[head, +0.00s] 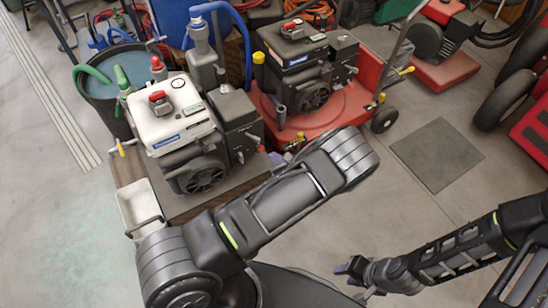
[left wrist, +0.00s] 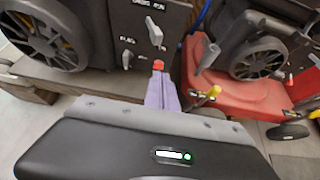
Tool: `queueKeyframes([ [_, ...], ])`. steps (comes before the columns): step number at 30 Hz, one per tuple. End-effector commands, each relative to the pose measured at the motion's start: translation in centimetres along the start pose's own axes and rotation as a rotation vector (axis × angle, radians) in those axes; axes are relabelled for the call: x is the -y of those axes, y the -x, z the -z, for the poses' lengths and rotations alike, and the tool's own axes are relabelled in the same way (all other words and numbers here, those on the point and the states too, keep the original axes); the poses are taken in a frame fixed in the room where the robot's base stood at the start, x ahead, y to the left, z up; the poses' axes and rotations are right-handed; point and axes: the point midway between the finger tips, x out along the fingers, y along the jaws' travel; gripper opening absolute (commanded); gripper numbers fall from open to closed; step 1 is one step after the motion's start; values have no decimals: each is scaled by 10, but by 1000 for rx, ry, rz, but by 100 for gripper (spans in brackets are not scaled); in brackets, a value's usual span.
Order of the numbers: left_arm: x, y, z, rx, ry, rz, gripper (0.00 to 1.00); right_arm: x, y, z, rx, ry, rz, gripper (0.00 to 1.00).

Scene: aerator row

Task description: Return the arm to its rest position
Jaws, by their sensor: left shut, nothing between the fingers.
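My left arm (head: 270,205) reaches across the head view from the lower left, bends at the upper middle and hides most of my left gripper (head: 277,159). In the left wrist view the purple fingers of my left gripper (left wrist: 162,92) are together and empty. Their tips are close to a red-tipped part (left wrist: 158,65) on the front of the white-topped engine (head: 172,115); I cannot tell whether they touch. My right gripper (head: 352,279) is at the lower right of the head view over bare floor, partly hidden, its jaw opening unclear.
The white-topped engine stands on a wooden stand (head: 200,200) with a white bin (head: 138,206) beside it. A red machine with a dark engine (head: 300,60) stands behind. A bucket with hoses (head: 100,75) is at the left.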

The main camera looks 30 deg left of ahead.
Motion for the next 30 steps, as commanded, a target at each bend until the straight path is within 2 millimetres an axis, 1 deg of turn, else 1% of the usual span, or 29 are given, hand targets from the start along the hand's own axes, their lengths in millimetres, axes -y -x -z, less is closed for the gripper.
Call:
queueKeyframes([
  [10, 0, 0, 0, 0, 0, 0, 0, 0, 0, 0, 0, 0, 0, 36],
  [13, -4, -1, 3, -11, 7, -12, 0, 0, 0, 0, 0, 0, 0, 36],
  [14, -8, -1, 5, -20, 13, -21, 0, 0, 0, 0, 0, 0, 0, 36],
  [17, -28, 0, 18, -76, 51, -78, 0, 0, 0, 0, 0, 0, 0, 36],
  [20, -63, 6, 44, -182, 131, -185, 0, 0, 0, 0, 0, 0, 0, 36],
  [21, -82, 11, 59, -239, 178, -244, 0, 0, 0, 0, 0, 0, 0, 36],
  [23, -109, 26, 84, -339, 265, -345, 0, 0, 0, 0, 0, 0, 0, 36],
  [24, -128, 41, 103, -413, 336, -423, 0, 0, 0, 0, 0, 0, 0, 36],
  [25, -141, 54, 118, -473, 397, -485, 0, 0, 0, 0, 0, 0, 0, 36],
  [26, -152, 70, 133, -535, 464, -550, 0, 0, 0, 0, 0, 0, 0, 36],
  [27, -163, 95, 152, -618, 565, -641, 0, 0, 0, 0, 0, 0, 0, 36],
  [29, -172, 136, 176, -740, 735, -780, 0, 0, 0, 0, 0, 0, 0, 36],
  [30, -172, 164, 187, -813, 861, -872, 0, 0, 0, 0, 0, 0, 0, 36],
])
